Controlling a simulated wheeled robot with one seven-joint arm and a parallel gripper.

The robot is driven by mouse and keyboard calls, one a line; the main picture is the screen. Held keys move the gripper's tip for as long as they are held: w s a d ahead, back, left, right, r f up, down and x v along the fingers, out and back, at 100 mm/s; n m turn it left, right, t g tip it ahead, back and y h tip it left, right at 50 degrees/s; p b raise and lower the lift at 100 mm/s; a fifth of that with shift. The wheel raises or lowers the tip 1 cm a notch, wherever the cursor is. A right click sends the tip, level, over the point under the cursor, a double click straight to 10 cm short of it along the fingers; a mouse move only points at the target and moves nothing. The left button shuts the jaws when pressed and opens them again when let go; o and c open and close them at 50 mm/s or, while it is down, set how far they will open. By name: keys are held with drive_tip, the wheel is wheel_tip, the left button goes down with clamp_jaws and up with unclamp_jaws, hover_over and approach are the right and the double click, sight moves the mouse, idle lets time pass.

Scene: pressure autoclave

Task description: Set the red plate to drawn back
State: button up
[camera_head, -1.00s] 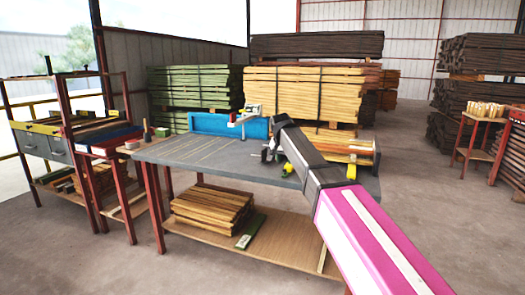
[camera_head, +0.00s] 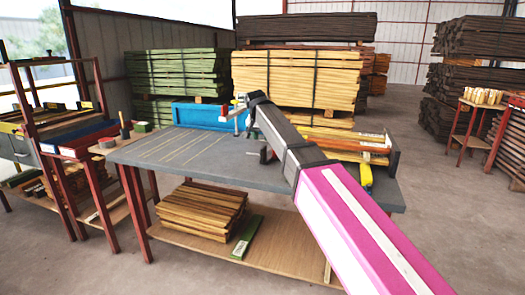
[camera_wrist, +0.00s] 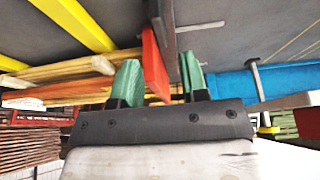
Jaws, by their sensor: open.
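The red plate (camera_wrist: 155,62) is a flat upright piece beside a dark bar (camera_wrist: 170,30) in the wrist view. My gripper (camera_wrist: 158,78) is open, with one green fingertip on each side of the plate's lower part. Small gaps show between plate and fingers, so it does not look clamped. In the head view my gripper end is over the back of the grey workbench (camera_head: 190,155), mostly hidden by my own arm. A small red part shows just left of it there; I cannot tell whether it is the same plate.
A blue box (camera_head: 198,116) stands at the bench's back edge. Timber pieces and a yellow-handled tool (camera_head: 366,174) lie to the right. Planks (camera_head: 205,210) lie on the lower shelf. Timber stacks (camera_head: 295,80) stand behind. The bench's left top is largely clear.

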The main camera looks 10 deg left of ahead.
sight(264, 151)
drive_tip(key=x, duration=0.9)
drive_tip(key=shift+f, duration=0.15)
clamp_jaws()
